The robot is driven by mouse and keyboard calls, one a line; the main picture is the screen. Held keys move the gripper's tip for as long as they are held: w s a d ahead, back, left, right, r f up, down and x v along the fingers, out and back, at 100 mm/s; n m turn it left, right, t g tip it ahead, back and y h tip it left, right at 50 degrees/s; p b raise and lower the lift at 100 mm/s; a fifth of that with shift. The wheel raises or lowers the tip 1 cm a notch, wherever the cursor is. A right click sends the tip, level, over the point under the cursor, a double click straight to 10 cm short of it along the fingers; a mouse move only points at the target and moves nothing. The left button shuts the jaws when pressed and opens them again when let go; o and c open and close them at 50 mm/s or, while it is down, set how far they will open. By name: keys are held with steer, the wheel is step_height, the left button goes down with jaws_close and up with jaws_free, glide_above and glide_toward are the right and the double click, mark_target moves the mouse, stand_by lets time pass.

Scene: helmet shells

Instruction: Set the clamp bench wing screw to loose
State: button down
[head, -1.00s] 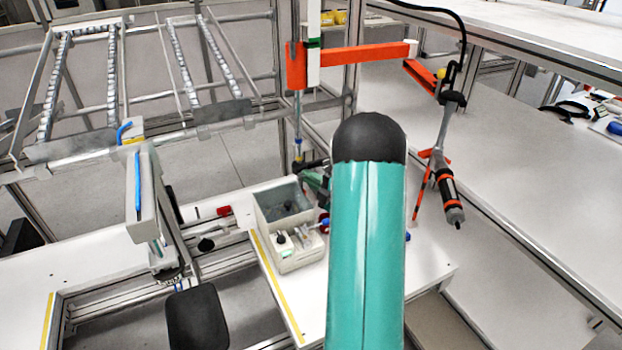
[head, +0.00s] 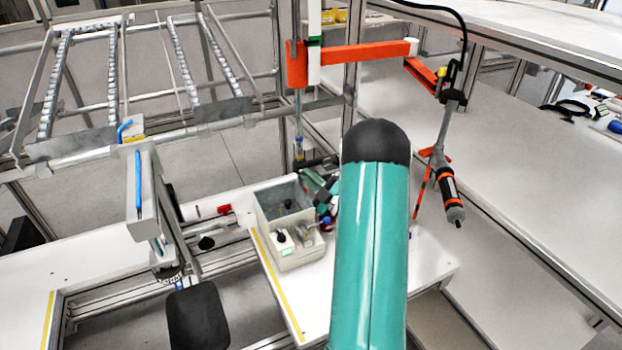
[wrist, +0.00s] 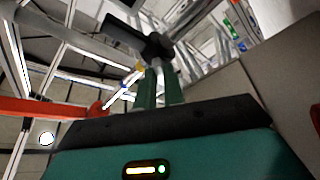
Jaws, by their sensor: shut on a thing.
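The wing screw of the clamp bench (wrist: 155,45) shows in the wrist view as a black knob with a broad wing reaching up and left. My gripper (wrist: 159,75) has its green fingers close together at this black knob and is shut on it. In the head view my gripper (head: 316,184) is partly hidden behind my teal arm. It is beside the foot of the upright spindle, where a dark clamp part (head: 316,163) shows. The exact angle of the wing screw is too small to read in the head view.
A grey box with switches (head: 290,252) stands just left of my gripper on the white bench (head: 300,310). An orange bracket (head: 350,55) spans above. A hanging screwdriver tool (head: 447,180) is to the right of my arm. A roller rack (head: 130,80) stands at the back left.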

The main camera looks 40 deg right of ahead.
steer(key=shift+w+r, duration=0.1)
steer(key=c, duration=1.5)
jaws_free()
steer(key=shift+r, duration=0.3)
steer(key=s+a+r, duration=0.8)
steer(key=s+r, duration=0.3)
steer(key=r, duration=0.1)
steer(key=shift+s+r, duration=0.15)
steer(key=shift+s, duration=0.15)
